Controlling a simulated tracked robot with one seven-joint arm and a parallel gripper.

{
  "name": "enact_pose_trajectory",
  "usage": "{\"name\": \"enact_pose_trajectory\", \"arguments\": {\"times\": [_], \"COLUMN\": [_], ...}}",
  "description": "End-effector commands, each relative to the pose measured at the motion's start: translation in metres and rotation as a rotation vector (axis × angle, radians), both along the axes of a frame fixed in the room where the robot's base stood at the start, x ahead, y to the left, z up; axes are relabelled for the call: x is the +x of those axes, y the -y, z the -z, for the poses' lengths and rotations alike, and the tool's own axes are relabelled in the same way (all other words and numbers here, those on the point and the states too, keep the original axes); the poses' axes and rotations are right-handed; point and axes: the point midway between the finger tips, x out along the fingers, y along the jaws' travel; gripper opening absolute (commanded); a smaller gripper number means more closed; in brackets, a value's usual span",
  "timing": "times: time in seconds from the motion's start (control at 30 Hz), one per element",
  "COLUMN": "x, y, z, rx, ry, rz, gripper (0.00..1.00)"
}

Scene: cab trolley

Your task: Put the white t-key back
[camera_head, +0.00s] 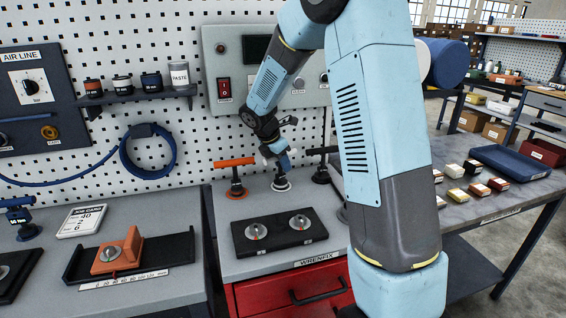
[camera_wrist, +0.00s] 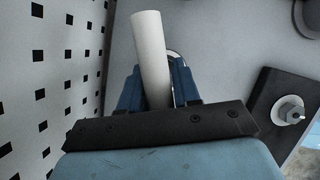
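The white t-key (camera_head: 268,151) is at my gripper (camera_head: 278,152), above the grey cabinet top near the pegboard. Its white bar (camera_wrist: 152,58) runs between my two blue fingers (camera_wrist: 157,90) in the wrist view, with the fingers close against both sides. Below it in the head view is a pale round foot (camera_head: 281,185); I cannot tell whether the key is seated or just above the surface. An orange t-key (camera_head: 235,162) stands upright to the left. A black t-key (camera_head: 322,152) stands to the right.
A black plate with two metal bolts (camera_head: 279,232) lies in front on the cabinet top; one bolt (camera_wrist: 289,111) shows in the wrist view. The perforated wall (camera_wrist: 60,80) is close behind. A control box (camera_head: 228,60) hangs above. An orange block (camera_head: 118,251) sits on the left bench.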

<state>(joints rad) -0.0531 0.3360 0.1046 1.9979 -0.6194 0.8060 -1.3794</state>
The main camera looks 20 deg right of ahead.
Motion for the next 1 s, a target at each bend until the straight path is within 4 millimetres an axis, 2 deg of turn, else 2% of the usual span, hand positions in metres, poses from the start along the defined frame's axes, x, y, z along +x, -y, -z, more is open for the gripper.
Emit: {"name": "enact_pose_trajectory", "arguments": {"times": [0.03, 0.2, 0.57, 0.67, 1.0], "x": [0.000, 0.000, 0.000, -0.002, -0.012], "y": [0.000, 0.000, -0.002, -0.006, -0.030], "z": [0.000, 0.000, -0.007, -0.018, -0.078], "rx": [0.000, 0.000, 0.001, 0.000, 0.000], "ry": [0.000, 0.000, 0.002, 0.003, 0.003], "rz": [0.000, 0.000, -0.001, -0.001, 0.000], "gripper": [0.37, 0.53, 0.53, 0.53, 0.53]}}
